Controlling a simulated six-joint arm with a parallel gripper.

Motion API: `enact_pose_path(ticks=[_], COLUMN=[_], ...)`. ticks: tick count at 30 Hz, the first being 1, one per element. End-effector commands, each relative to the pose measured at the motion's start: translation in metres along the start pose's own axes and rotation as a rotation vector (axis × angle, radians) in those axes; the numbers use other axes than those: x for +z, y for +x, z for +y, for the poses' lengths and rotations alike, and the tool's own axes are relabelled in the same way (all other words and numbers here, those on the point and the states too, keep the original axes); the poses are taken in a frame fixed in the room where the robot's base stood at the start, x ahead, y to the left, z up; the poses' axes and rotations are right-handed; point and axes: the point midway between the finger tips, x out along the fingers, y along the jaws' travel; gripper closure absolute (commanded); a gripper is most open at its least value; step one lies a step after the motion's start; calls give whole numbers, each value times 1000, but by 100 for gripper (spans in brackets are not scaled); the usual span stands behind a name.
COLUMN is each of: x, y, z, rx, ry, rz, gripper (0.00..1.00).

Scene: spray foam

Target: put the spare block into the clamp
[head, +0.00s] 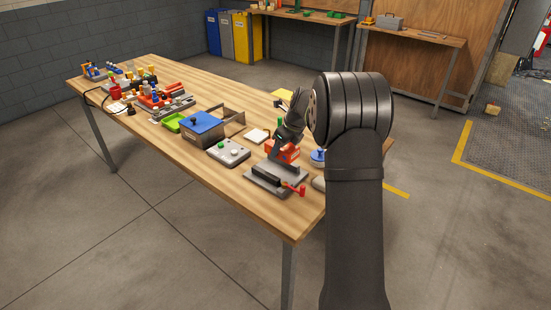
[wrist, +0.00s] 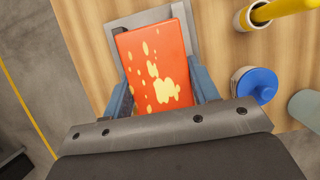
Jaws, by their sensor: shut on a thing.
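The spare block is orange with pale yellow blotches and lies between my fingers in the wrist view (wrist: 152,68). In the head view the block (head: 287,151) shows below my gripper (head: 281,144), just behind the clamp. My gripper is shut on the block, with a blue-grey finger along each side in the wrist view (wrist: 162,92). The clamp (head: 268,180) is a grey base with a dark jaw bar and a red handle (head: 300,190). A grey plate (wrist: 188,20) shows beneath the block; I cannot tell whether they touch. My fingers hide the block's lower sides.
A blue-lidded jar (head: 318,156) stands right of the block, also in the wrist view (wrist: 262,84). A grey box with buttons (head: 228,152) and a pale square (head: 257,135) lie to the left. A blue-lidded bin (head: 203,127) and several tools crowd the table farther left.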

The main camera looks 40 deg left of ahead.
Motion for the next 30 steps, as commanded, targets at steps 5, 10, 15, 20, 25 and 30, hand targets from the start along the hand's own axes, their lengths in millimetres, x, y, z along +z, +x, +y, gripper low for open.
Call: enact_pose_path(ticks=[5,10,15,20,25,30], x=[14,14,5,0,1,-1], y=[18,26,47,58,57,61], z=[6,6,6,6,6,6], rx=[-1,-1,0,-2,-2,-1], ry=[-2,0,1,0,-1,-1], rz=[-1,-1,0,-2,-2,-2], gripper=[93,93,93,93,93,93])
